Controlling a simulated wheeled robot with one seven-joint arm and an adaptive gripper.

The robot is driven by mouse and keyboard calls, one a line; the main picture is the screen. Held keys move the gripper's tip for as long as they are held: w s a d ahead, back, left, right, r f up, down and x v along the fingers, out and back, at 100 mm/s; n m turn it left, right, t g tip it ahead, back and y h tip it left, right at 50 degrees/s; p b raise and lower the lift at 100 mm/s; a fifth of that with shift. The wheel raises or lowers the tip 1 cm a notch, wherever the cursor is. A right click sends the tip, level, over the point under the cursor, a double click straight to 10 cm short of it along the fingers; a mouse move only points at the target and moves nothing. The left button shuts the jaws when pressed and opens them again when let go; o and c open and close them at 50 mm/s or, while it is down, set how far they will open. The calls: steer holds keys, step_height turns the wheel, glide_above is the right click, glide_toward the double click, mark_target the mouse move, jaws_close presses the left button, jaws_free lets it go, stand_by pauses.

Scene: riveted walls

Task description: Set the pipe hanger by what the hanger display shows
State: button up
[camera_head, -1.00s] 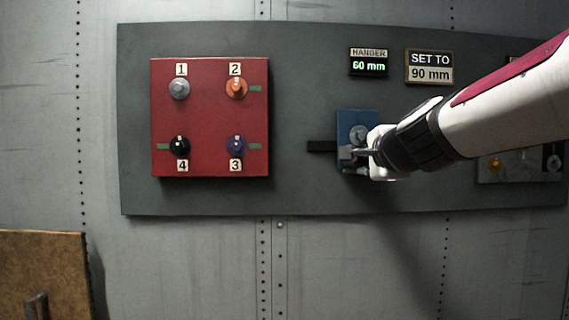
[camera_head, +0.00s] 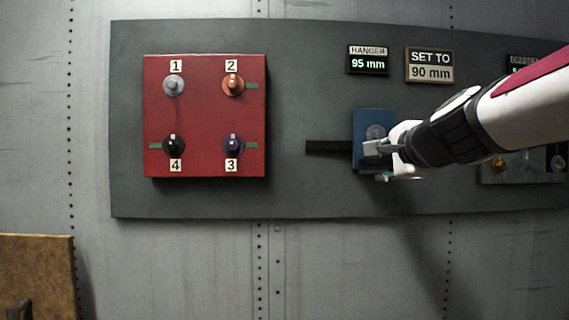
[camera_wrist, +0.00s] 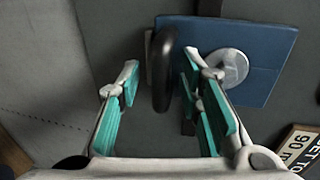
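The hanger display (camera_head: 368,60) reads 95 mm in green. The sign beside it (camera_head: 429,66) says SET TO 90 mm. The blue plate of the pipe hanger (camera_head: 362,122) is on the dark horizontal slot (camera_head: 328,147), which shows to its left. My gripper (camera_head: 380,160) is at the plate's lower part. In the wrist view, my gripper's teal-padded fingers (camera_wrist: 160,72) stand apart on either side of a black handle (camera_wrist: 161,75). The handle is close to the right finger, with a gap to the left one; contact is unclear. The blue plate (camera_wrist: 265,60) carries a round grey knob (camera_wrist: 232,68).
A red panel (camera_head: 205,115) with several numbered knobs is at the left. Another panel (camera_head: 520,172) and a display (camera_head: 522,62), labelled OFFSET as far as it shows, are partly behind my arm. A brown board (camera_head: 45,270) stands low left.

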steer(key=shift+s, duration=0.1)
steer(key=v, duration=1.2)
steer(key=s+a+f+n+g, duration=0.1)
steer(key=s+f+n+g, duration=0.2)
steer(key=f, duration=0.6)
steer(key=s+a+f+n+g, duration=0.1)
steer(key=s+f+n+g, duration=0.2)
steer(key=s+f+n, duration=0.5)
steer(key=s+a+f+n+g, duration=0.1)
steer(key=s+f+n+g, duration=0.2)
steer(key=s+f+n, duration=0.3)
step_height(320, 180, down, 5)
steer(key=shift+s+a+f+n+g, duration=0.25)
steer(key=shift+a+n+g, duration=0.15)
steer(key=shift+n, duration=0.1)
